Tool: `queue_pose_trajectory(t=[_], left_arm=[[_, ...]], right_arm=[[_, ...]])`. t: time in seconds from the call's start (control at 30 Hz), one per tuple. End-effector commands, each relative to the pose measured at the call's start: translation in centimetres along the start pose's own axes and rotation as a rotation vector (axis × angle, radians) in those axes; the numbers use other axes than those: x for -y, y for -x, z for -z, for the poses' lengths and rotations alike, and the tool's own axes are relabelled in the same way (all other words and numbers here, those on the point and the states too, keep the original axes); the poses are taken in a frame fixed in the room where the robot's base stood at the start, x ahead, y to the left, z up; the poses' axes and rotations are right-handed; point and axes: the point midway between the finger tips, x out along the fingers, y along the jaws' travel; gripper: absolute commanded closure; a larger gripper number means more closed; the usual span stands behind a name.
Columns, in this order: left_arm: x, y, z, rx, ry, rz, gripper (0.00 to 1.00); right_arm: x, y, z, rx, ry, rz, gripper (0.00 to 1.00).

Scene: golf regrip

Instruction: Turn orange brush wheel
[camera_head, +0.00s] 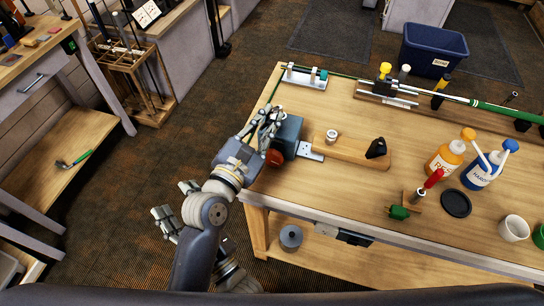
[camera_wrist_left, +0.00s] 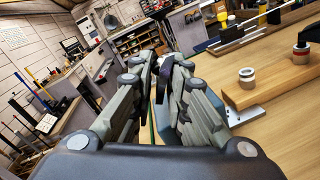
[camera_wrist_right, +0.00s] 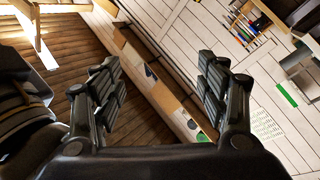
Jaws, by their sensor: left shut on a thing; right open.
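The orange brush wheel (camera_head: 275,157) shows as a small orange-red patch at the lower left of a blue-grey machine housing (camera_head: 289,131), near the table's left edge. My left gripper (camera_head: 268,118) is beside the housing's left side, just above the visible orange patch. In the left wrist view its fingers (camera_wrist_left: 158,75) are close together; what they hold is hidden, and no orange shows between them. I cannot tell whether it touches the wheel. My right gripper (camera_head: 171,203) is open and empty, low and left of the table; its fingers are wide apart in the right wrist view (camera_wrist_right: 158,65).
A wooden block (camera_head: 350,153) with a ring and black piece lies right of the housing. Orange (camera_head: 445,158) and blue-labelled (camera_head: 484,172) bottles, a black disc (camera_head: 456,203) and a white cup (camera_head: 513,228) stand at right. A club shaft (camera_head: 470,101) lies clamped at the back.

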Motion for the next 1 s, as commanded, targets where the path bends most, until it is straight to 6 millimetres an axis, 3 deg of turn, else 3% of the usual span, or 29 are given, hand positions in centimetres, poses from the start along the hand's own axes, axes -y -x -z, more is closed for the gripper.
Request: queue_pose_trajectory(t=[0.27, 0.5, 0.73, 1.0], left_arm=[[-0.2, 0.0, 0.0, 0.0, 0.0, -0.005, 1.0], [-0.2, 0.0, 0.0, 0.0, 0.0, -0.005, 1.0], [-0.2, 0.0, 0.0, 0.0, 0.0, -0.005, 1.0], [-0.2, 0.0, 0.0, 0.0, 0.0, -0.005, 1.0]], right_arm=[[-6.4, 0.0, -5.0, 0.227, -0.33, -0.375, 0.32], [-11.7, 3.9, -10.2, 0.426, -0.488, -0.73, 0.32], [-13.5, 6.3, -12.2, 0.513, -0.527, -0.879, 0.32], [-15.6, 4.8, -14.4, 0.518, -0.528, -0.893, 0.32]])
